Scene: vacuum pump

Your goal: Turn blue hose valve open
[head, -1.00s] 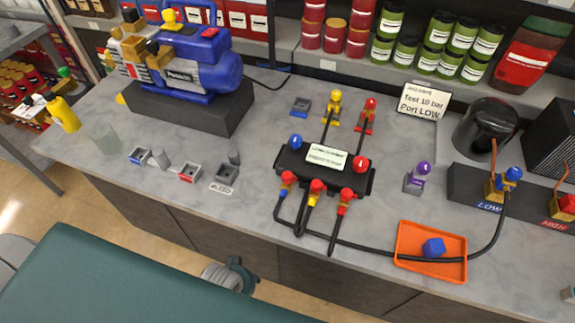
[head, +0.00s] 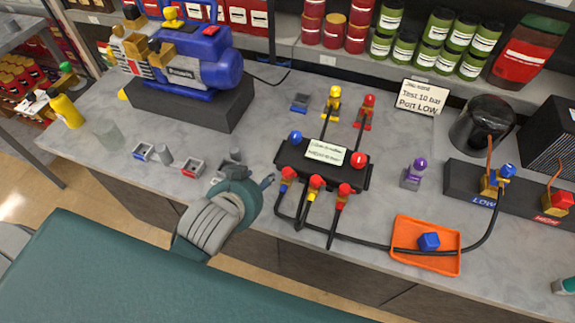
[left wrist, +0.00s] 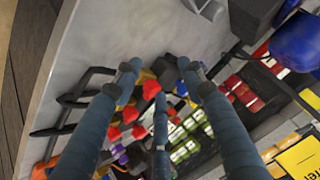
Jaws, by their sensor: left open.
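The black manifold (head: 322,165) sits on the grey bench, with a blue knob (head: 295,138) at left and a red knob (head: 358,159) at right. Along its front are several red-topped valves; the leftmost one (head: 288,174) has a blue part at its hose. A black hose (head: 340,240) loops from there across the orange tray to the blue-handled fitting (head: 507,171) at the LOW port. My left gripper (head: 268,181) is just left of the leftmost front valve, apart from it. In the left wrist view its fingers (left wrist: 158,75) are spread and empty, with red knobs (left wrist: 151,89) beyond them.
The orange tray (head: 408,262) holds a blue block (head: 429,241). A purple-topped piece (head: 413,174) stands right of the manifold. The blue pump (head: 200,72) is at back left. A sign (head: 422,97) stands behind.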

